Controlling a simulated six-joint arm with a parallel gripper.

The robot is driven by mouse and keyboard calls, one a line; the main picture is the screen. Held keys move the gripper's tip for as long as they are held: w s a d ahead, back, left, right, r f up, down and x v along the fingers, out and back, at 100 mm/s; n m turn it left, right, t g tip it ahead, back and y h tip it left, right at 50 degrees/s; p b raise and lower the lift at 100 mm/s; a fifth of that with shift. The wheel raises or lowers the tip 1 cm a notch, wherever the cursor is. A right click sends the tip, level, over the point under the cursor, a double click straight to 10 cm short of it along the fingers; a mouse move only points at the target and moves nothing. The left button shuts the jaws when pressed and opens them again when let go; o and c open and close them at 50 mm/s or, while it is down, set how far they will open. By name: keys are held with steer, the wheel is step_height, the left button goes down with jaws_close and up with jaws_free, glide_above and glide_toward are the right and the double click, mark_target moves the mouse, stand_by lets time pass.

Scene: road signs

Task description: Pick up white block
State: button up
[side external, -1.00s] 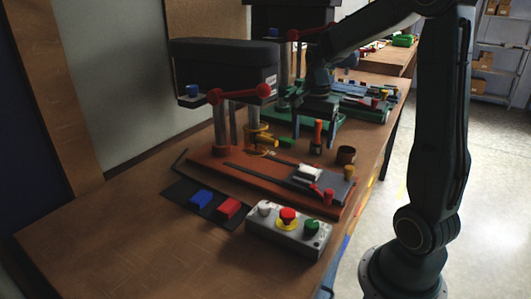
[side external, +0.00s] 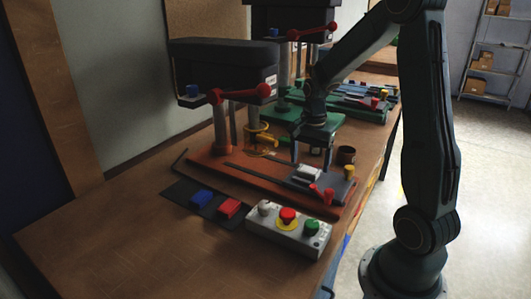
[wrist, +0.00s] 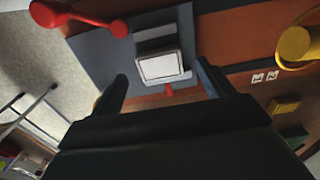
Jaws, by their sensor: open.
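The white block (side external: 308,173) sits on the grey vise-like fixture (side external: 335,187) of the orange-red machine base in the side view. In the wrist view the white block (wrist: 160,67) lies ahead, roughly between my two fingers. My gripper (side external: 311,160) is open and empty, its fingers pointing down just above and behind the block. The exact gap to the block is hard to tell. The block's top and near face show clearly.
A red handle (side external: 322,193) and a yellow knob (side external: 349,171) stand close to the block. The drill press head (side external: 222,68) overhangs at left.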

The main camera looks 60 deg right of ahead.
mark_target(309, 169)
steer(key=shift+f, duration=1.25)
steer(key=c, duration=1.1)
steer(key=shift+c, duration=0.2)
steer(key=shift+r, duration=0.15)
step_height(309, 169, up, 20)
